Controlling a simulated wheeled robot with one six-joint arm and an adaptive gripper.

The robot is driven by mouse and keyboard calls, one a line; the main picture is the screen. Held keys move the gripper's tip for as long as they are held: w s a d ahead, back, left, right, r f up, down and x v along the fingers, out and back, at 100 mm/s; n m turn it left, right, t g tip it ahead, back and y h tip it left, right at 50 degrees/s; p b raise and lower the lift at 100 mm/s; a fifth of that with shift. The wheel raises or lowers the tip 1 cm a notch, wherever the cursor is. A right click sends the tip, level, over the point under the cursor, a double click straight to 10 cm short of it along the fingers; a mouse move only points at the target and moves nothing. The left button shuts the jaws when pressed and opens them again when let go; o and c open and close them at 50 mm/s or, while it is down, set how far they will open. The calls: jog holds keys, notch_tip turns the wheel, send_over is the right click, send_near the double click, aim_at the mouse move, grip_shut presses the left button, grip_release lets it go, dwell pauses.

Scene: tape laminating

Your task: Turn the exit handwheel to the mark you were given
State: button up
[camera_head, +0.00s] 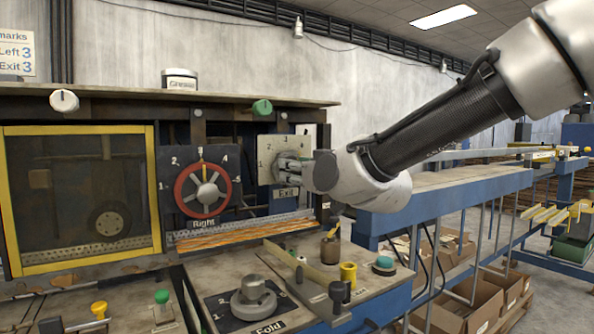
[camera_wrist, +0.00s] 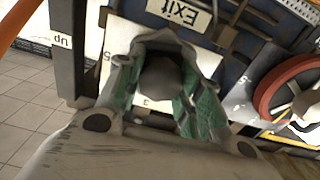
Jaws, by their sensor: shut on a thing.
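The exit handwheel's pale dial plate (camera_head: 270,150) has numerals around it, with an Exit label (camera_head: 286,194) below. My gripper (camera_head: 290,166) reaches the plate from the right and covers its middle. In the wrist view the green finger pads of my gripper (camera_wrist: 165,100) are closed around the grey, rounded exit handwheel (camera_wrist: 162,78). The plate shows behind it, with a 3 and a 5 readable, and the label reads upside down. The handwheel's pointer is hidden, so its setting cannot be told. A sign (camera_head: 15,52) at the upper left reads Left 3 and Exit 3.
The red Right handwheel (camera_head: 181,193) stands left of the exit plate. A blue-framed conveyor (camera_head: 450,195) runs off to the right.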

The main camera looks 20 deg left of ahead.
jog(key=m, duration=0.4)
jog(key=shift+m, duration=1.9)
jog(key=o, duration=1)
jog(key=shift+o, duration=0.2)
jog(key=v, duration=1.2)
